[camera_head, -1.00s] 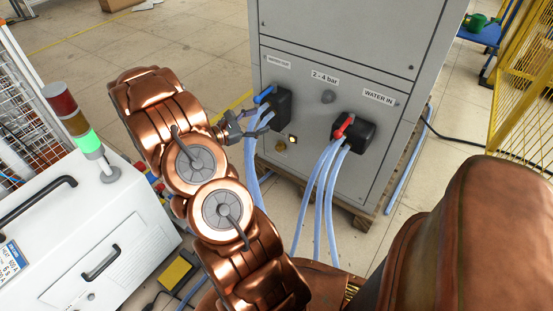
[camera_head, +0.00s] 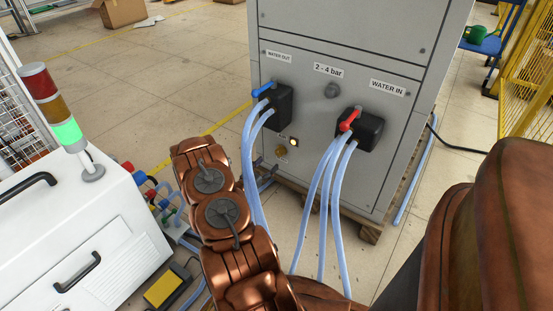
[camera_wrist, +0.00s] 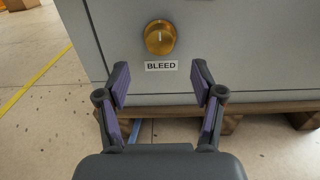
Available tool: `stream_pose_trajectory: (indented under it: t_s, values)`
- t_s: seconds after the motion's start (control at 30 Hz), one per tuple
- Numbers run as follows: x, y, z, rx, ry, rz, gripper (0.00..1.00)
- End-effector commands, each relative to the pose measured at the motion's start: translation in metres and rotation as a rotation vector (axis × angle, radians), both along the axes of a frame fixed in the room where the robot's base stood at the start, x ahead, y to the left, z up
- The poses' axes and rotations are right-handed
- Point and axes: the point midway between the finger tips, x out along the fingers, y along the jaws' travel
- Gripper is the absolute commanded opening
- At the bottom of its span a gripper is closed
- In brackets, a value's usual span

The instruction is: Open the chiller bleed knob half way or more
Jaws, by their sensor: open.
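The chiller bleed knob is a round brass knob (camera_wrist: 160,37) on the grey chiller panel, above a "BLEED" label (camera_wrist: 161,66) in the wrist view. A pale mark on its face stands about upright. In the head view the knob (camera_head: 281,152) sits low on the panel (camera_head: 311,170), beside a small lit indicator. My gripper (camera_wrist: 161,84) is open and empty. Its fingertips are below the knob in the wrist view, either side of the label, and apart from the knob. In the head view my arm mostly hides the gripper.
Blue water-out valve (camera_head: 264,89) and red water-in valve (camera_head: 348,121) sit above the knob, with pale blue hoses (camera_head: 252,165) hanging close by. A wooden pallet (camera_head: 370,232) lies under the chiller. A white machine (camera_head: 80,235) with a signal tower (camera_head: 56,110) stands at left.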

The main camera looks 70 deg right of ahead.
Motion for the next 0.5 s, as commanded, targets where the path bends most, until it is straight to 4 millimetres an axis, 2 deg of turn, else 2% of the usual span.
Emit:
stream_pose_trajectory:
  t_s: [0.3, 0.5]
  values:
    - [-0.011, -0.044, -0.001, -0.004, -0.001, -0.004, 0.67]
    - [-0.013, -0.064, 0.000, -0.003, -0.001, -0.002, 0.67]
